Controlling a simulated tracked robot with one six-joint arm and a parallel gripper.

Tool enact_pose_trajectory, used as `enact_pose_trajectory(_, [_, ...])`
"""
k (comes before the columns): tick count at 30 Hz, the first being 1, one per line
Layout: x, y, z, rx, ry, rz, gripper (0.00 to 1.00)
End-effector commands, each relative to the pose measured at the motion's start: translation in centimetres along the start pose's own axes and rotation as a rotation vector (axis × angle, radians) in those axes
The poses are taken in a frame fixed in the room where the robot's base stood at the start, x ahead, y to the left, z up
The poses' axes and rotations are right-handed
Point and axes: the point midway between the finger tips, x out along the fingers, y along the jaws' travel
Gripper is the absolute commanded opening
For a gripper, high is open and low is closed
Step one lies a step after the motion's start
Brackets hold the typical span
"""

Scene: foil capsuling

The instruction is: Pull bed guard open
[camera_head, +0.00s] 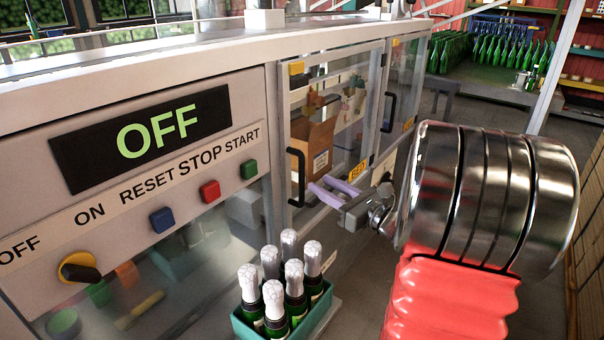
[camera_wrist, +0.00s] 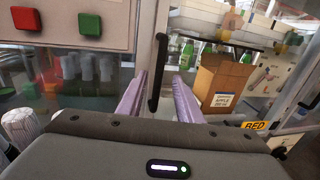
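The bed guard (camera_head: 340,120) is a clear framed door on the machine, with a yellow BED label (camera_head: 357,171) and a black vertical handle (camera_head: 293,178) at its left edge. It looks closed. In the wrist view the handle (camera_wrist: 158,60) stands between my two lilac fingers, with a gap on both sides. My gripper (camera_head: 318,190) is open and points at the handle from the right in the head view. In the wrist view my gripper (camera_wrist: 160,77) holds nothing. How deep the handle sits between the fingertips is hard to tell.
The control panel shows OFF (camera_head: 158,137) and has a knob and coloured buttons. A green crate (camera_head: 287,325) of foil-topped bottles stands below and left of my gripper. A second guard with a handle (camera_head: 388,112) is farther right. A cardboard box (camera_head: 312,145) is behind the glass.

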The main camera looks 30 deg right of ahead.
Motion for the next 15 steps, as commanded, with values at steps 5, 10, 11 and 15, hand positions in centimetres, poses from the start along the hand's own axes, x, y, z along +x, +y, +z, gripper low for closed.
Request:
enact_pose_trajectory(5, [2.7, 0.1, 0.0, 0.000, 0.001, 0.004, 0.33])
enact_pose_trajectory(10, [5.2, 0.1, 0.0, 0.000, 0.000, 0.003, 0.33])
enact_pose_trajectory(11, [5.7, 0.1, 0.0, 0.000, 0.001, 0.002, 0.33])
enact_pose_trajectory(15, [7.5, -0.1, 0.0, 0.000, 0.000, 0.000, 0.33])
